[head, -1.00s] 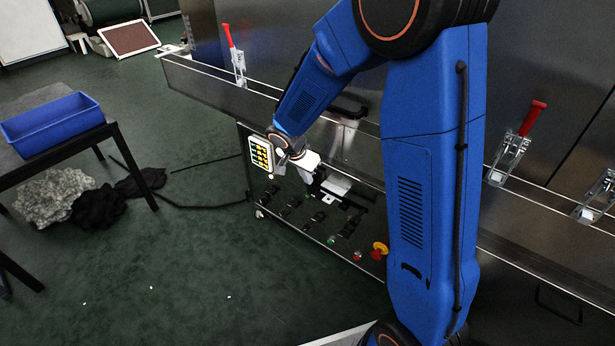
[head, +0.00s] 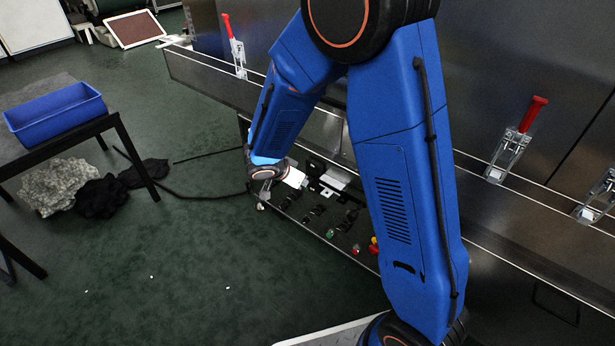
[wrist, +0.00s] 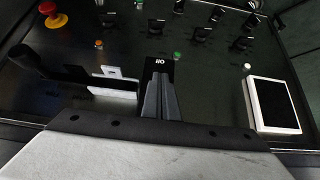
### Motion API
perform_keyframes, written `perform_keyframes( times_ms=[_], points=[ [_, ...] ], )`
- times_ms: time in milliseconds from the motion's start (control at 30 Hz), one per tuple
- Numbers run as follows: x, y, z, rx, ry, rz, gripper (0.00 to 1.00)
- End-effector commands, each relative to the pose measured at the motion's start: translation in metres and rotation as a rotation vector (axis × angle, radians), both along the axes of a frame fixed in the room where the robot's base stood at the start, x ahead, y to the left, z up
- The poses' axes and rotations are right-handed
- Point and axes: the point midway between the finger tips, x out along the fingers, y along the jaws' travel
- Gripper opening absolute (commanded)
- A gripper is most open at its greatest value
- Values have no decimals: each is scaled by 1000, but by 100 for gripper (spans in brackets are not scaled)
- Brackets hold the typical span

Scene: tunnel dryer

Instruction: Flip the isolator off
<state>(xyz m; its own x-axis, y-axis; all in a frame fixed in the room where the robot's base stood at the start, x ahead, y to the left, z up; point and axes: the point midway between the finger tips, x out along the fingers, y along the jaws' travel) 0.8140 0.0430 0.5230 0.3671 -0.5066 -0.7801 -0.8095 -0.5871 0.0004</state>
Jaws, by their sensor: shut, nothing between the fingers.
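In the wrist view my gripper (wrist: 158,84) is shut and empty, its dark fingers pointing at the control panel. Just beyond the fingertips is a small black plate (wrist: 161,64) marked I/O, which looks like the isolator's label. The fingers cover its lower part, so I cannot tell the isolator's position or whether they touch it. In the head view my gripper's pale body (head: 294,178) is low over the panel's left part; its fingertips are hidden there.
The panel has several black switches (head: 317,210), a green button (head: 331,233) and a red emergency stop (wrist: 50,12). A white-framed screen (wrist: 272,105) stands right of my fingers, and a white-and-black fixture (wrist: 112,82) left. Red-handled clamps (head: 532,115) line the dryer.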

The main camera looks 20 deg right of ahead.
Motion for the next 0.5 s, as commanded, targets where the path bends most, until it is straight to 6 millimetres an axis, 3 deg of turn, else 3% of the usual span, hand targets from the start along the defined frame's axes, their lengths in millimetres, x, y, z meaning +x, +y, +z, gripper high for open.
perform_keyframes(
  times_ms=[500],
  points=[
    [4,-3,3,1,0,-1,0]
  ],
)
